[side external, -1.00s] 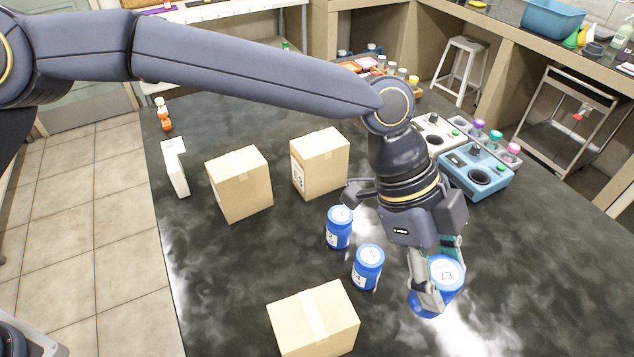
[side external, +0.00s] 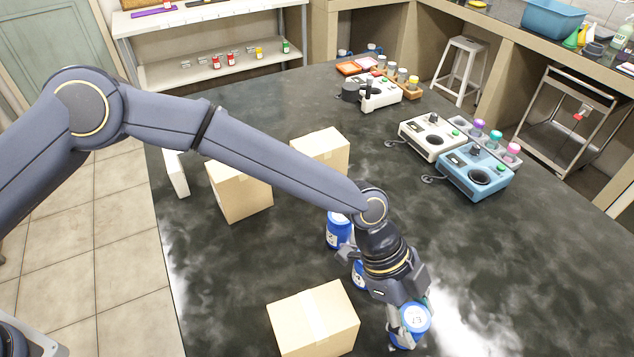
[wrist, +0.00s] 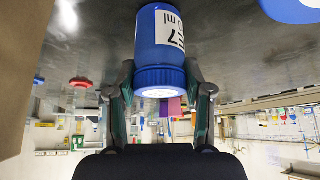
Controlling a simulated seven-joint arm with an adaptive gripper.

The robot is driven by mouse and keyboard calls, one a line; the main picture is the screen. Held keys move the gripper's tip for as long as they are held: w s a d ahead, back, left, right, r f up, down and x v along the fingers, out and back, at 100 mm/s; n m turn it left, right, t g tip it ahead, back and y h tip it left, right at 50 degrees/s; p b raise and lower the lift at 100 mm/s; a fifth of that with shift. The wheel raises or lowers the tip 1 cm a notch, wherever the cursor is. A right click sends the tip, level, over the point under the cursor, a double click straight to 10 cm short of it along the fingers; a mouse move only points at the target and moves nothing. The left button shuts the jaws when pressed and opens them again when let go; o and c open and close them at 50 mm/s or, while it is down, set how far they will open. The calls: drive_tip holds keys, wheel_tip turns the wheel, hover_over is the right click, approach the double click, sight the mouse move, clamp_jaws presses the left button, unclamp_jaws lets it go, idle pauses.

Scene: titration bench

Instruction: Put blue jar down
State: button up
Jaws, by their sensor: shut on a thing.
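A blue jar marked E7 (side external: 414,318) is in my gripper (side external: 408,328) just right of the front cardboard box. In the wrist view the jar (wrist: 157,38) sits between the two fingers of my gripper (wrist: 160,78), which are shut on its sides. The jar is close to the dark bench top; I cannot tell whether its base touches it. Two other blue jars stand on the bench: one (side external: 337,232) behind my wrist, and one (side external: 357,276) mostly hidden by my gripper.
A cardboard box (side external: 313,322) stands close left of my gripper. Two more boxes (side external: 240,188) (side external: 322,148) stand farther back. White (side external: 432,138) and blue (side external: 474,172) instruments stand at the back right. The dark bench top (side external: 520,270) is clear to the right.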

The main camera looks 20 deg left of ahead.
drive_tip(key=o, duration=1.2)
drive_tip(key=v, duration=1.2)
drive_tip(key=w+a+r+n+t+y, duration=0.1)
drive_tip(key=w+a+r+n+t, duration=0.2)
drive_tip(key=a, duration=0.5)
drive_tip(key=a+r+n+t+y, duration=0.1)
drive_tip(key=a+r+n+y, duration=0.1)
drive_tip(key=a+r, duration=0.35)
drive_tip(key=s+a+r+n+t+y, duration=0.1)
drive_tip(key=a+r+n, duration=0.15)
drive_tip(key=a, duration=0.55)
drive_tip(key=a+r+n+t+y, duration=0.1)
drive_tip(key=a+n, duration=0.2)
drive_tip(key=a, duration=0.4)
drive_tip(key=s+a+n+t, duration=0.1)
drive_tip(key=s+a+n, duration=0.5)
drive_tip(key=a, duration=0.2)
drive_tip(key=s+a+r+n+t+y, duration=0.1)
drive_tip(key=s+a+n, duration=0.5)
drive_tip(key=a, duration=0.3)
drive_tip(key=shift+s+a, duration=0.35)
drive_tip(key=shift+s, duration=0.15)
